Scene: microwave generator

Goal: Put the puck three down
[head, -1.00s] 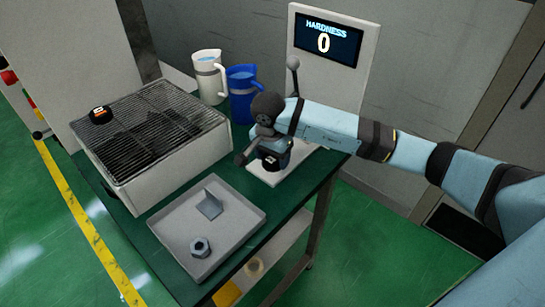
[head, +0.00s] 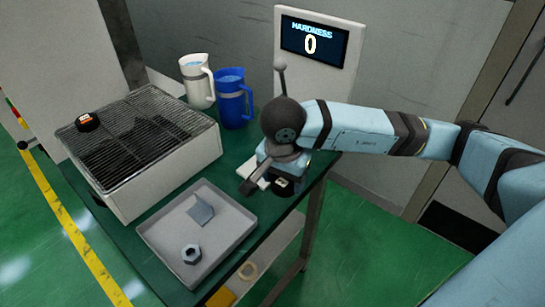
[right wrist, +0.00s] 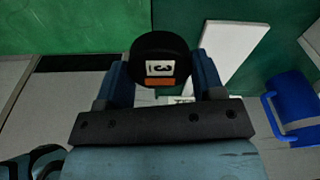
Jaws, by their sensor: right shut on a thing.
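Puck three (right wrist: 160,62) is black, with a white label marked 3 and an orange stripe. My right gripper (right wrist: 162,82) is shut on it, with a blue finger on each side. In the head view the puck (head: 284,187) shows below my right gripper (head: 272,182), close to the right edge of the green table (head: 236,152). It is in front of the white base of the hardness tester (head: 252,168), which my gripper partly hides. I cannot tell whether the puck touches the table. My left gripper is not in view.
Another black puck (head: 88,121) lies on the wire grill (head: 160,115). A grey tray (head: 228,243) holds a hex nut (head: 191,253) and an angled plate (head: 201,211). White (head: 197,82) and blue (head: 231,100) jugs stand behind. The tester's screen (head: 314,43) reads 0.

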